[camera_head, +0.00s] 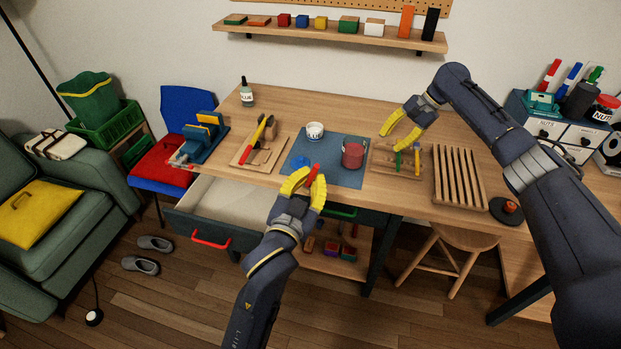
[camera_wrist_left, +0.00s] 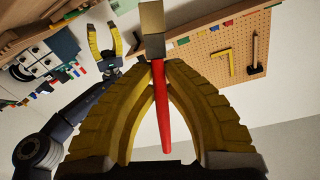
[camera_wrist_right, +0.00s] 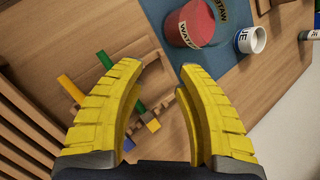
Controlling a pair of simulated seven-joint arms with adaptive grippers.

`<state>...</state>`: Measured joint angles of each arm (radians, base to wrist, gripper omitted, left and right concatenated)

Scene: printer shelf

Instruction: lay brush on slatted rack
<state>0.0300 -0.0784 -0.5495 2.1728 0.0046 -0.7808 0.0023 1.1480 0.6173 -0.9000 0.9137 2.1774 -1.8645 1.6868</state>
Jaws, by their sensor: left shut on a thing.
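The brush has a red handle (camera_wrist_left: 162,130) and a pale block-like head (camera_wrist_left: 152,28). My left gripper (camera_wrist_left: 157,80) is shut on the handle, with the head beyond the fingertips. In the head view the left gripper (camera_head: 308,185) holds the brush above the table's front edge, near the blue mat. The slatted rack (camera_head: 460,178) lies empty on the right part of the table, well to the right of the brush. Its slats also show at the left of the right wrist view (camera_wrist_right: 24,138). My right gripper (camera_head: 402,124) is open and empty above the table.
A red can (camera_head: 353,155) and a white cup (camera_head: 315,131) stand at the blue mat (camera_head: 340,178). A wooden peg board (camera_head: 386,163) lies between mat and rack. A dark round coaster (camera_head: 507,212) is right of the rack. An open drawer (camera_head: 235,200) sits below the table's left side.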

